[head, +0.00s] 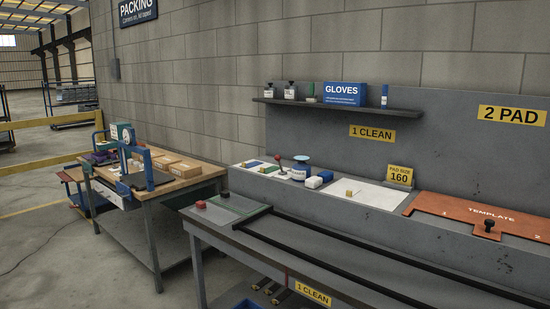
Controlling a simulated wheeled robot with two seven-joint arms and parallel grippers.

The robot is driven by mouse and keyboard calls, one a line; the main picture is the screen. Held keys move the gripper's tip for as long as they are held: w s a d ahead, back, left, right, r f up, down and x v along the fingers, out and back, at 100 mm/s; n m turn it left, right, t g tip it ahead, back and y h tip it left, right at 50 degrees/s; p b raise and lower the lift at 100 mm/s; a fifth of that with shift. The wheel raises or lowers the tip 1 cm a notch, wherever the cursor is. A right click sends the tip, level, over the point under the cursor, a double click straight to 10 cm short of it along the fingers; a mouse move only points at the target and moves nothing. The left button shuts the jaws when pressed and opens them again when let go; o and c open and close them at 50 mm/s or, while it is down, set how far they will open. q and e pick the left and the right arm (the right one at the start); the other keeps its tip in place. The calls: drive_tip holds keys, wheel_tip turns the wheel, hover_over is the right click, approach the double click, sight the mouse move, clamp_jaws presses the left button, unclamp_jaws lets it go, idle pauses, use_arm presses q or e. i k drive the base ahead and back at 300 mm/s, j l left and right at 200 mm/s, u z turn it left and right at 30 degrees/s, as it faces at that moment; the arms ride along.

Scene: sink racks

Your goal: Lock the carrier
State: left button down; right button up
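Neither of my grippers shows in the head view. I cannot pick out a carrier or its lock with certainty. Two black rails (330,259) run along the grey bench from its left end toward the lower right. A clear greenish plate (239,204) lies at the bench's left end, with a red knob (201,204) and a dark knob (224,196) beside it. An orange template board (460,214) with a black knob (489,226) lies on the raised ledge at the right.
The ledge holds a white-and-blue jar (301,171), a red-topped tool (280,165), small blocks, a white sheet (366,194) and a "PAD SIZE 160" sign (399,176). A shelf (340,107) carries bottles and a gloves box (345,94). A packing table (160,190) stands left, beyond a floor gap.

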sight(277, 157)
drive_tip(key=i+j+u, duration=0.45)
drive_tip(key=i, duration=0.25)
drive_tip(key=i+j+u, duration=0.2)
drive_tip(key=i, duration=0.15)
